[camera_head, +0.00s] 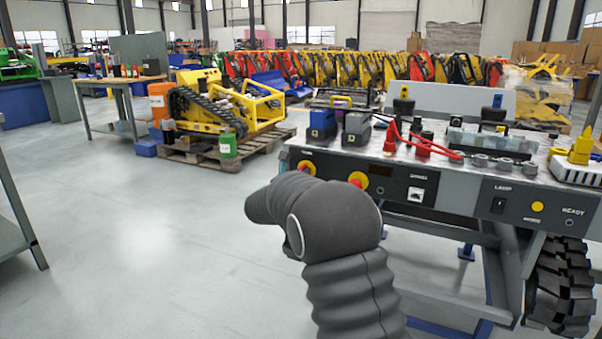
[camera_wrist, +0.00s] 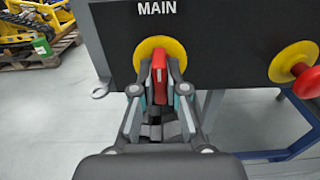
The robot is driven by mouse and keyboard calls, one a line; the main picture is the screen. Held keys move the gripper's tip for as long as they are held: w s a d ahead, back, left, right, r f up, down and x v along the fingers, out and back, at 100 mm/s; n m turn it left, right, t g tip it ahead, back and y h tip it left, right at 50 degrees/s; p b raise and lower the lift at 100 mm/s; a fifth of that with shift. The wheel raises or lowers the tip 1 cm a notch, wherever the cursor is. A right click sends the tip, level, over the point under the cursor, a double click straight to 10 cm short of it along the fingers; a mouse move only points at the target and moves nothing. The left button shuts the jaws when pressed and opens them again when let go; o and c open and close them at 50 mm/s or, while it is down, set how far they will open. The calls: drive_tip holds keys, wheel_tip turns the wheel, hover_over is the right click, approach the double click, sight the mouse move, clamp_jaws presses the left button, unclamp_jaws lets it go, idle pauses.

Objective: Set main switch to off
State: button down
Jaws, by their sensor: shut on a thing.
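The main switch (camera_wrist: 159,72) is a red handle on a round yellow plate (camera_wrist: 146,52), under the word MAIN on a dark panel. Its handle stands about upright in the wrist view. My gripper (camera_wrist: 160,88) is around the red handle, one finger on each side, shut on it. In the head view the main switch (camera_head: 307,168) shows at the left end of the panel. My arm hides the gripper there.
A second red knob on a yellow plate (camera_wrist: 300,70) sits right of the main switch. The panel (camera_head: 400,184) fronts a bench carrying batteries (camera_head: 322,122) and red cables. A tracked yellow machine (camera_head: 215,105) stands on a pallet behind.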

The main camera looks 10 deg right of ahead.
drive_tip(key=shift+a+r, duration=0.1)
drive_tip(key=shift+r, duration=0.05)
drive_tip(key=c, duration=1.2)
unclamp_jaws()
drive_tip(key=v, duration=1.2)
